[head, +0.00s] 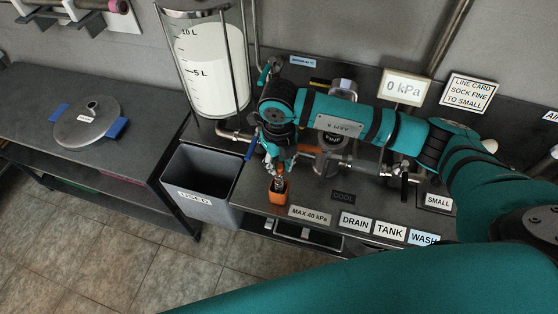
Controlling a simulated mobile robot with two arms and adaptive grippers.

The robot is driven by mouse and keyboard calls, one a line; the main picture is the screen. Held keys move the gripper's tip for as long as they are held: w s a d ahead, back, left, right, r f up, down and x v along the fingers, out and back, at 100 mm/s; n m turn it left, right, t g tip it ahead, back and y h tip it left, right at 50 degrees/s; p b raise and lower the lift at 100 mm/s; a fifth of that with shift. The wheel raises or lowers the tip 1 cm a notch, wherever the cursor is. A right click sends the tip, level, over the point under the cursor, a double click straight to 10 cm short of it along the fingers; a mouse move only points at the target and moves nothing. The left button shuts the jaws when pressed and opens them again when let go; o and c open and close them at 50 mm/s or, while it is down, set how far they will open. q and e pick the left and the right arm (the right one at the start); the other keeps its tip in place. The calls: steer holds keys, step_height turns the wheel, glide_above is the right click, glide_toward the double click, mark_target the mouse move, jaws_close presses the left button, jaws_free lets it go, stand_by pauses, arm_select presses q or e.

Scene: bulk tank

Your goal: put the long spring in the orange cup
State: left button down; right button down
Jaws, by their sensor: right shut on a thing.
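The small orange cup (277,197) stands on the dark bench top near its front edge, right of the grey bin. My right gripper (278,173) points down directly above the cup and is shut on a thin greyish thing, which seems to be the long spring (280,184). Its lower end is at the cup's mouth; how far inside it reaches is too small to tell. My left gripper is not in view.
A grey bin labelled USED (196,196) hangs left of the cup. A glass tank (212,70) of white liquid, pipes and a FINE housing (331,160) stand behind. A round metal lid (88,118) lies on the left bench. Label plates line the bench front.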

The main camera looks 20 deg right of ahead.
steer(key=shift+f, duration=0.15)
steer(key=c, duration=1.1)
jaws_free()
steer(key=shift+r, duration=0.35)
steer(key=shift+r+b, duration=2)
steer(key=shift+r, duration=3.85)
